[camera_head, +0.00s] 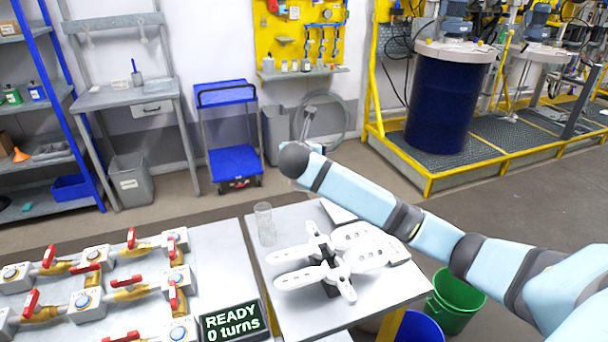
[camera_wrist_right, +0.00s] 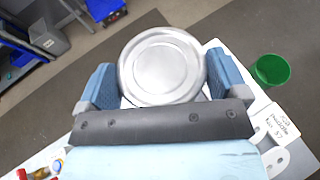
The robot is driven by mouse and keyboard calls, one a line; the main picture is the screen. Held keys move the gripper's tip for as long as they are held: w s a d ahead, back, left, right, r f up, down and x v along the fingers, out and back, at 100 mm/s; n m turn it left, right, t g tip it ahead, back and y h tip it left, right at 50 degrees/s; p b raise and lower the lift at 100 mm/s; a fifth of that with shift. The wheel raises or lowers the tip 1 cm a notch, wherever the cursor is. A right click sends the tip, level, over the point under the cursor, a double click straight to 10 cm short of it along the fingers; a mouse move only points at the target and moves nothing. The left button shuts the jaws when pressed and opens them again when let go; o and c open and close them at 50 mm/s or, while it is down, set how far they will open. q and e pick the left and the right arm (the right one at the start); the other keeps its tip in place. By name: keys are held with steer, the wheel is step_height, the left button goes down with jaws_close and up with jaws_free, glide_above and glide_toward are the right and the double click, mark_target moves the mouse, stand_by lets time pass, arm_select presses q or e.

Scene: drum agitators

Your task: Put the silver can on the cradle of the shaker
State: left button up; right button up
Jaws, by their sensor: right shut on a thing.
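The silver can (camera_wrist_right: 163,68) is between the two fingers of my right gripper (camera_wrist_right: 160,85) in the right wrist view, its round lid facing the camera. My right gripper is shut on it. In the head view my right arm reaches in from the right above the table, and I cannot make out the can or fingers there. My left gripper is not in view.
A clear cylinder (camera_head: 264,224) stands on the table left of the cradle. A bench of red-handled valves (camera_head: 95,285) lies to the left. A green bucket (camera_head: 455,300) and a blue bucket (camera_head: 418,327) stand on the floor at the right. A blue cart (camera_head: 235,162) stands behind.

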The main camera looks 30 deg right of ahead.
steer(key=shift+r, duration=1.85)
steer(key=s+a+f+n+t+y+p, duration=0.1)
steer(key=s+a+f+n+y, duration=0.3)
steer(key=s+a, duration=0.5)
steer(key=s+a+f+n+t+y+p, duration=0.2)
steer(key=s+a+f, duration=0.4)
steer(key=s+a, duration=0.3)
steer(key=s+n+y+p, duration=0.1)
steer(key=s+n+y, duration=0.1)
steer(key=s, duration=0.1)
steer(key=shift+a+f+y, duration=0.15)
steer(key=shift+a+y, duration=0.05)
steer(key=shift+y, duration=0.2)
steer(key=shift+s, duration=0.1)
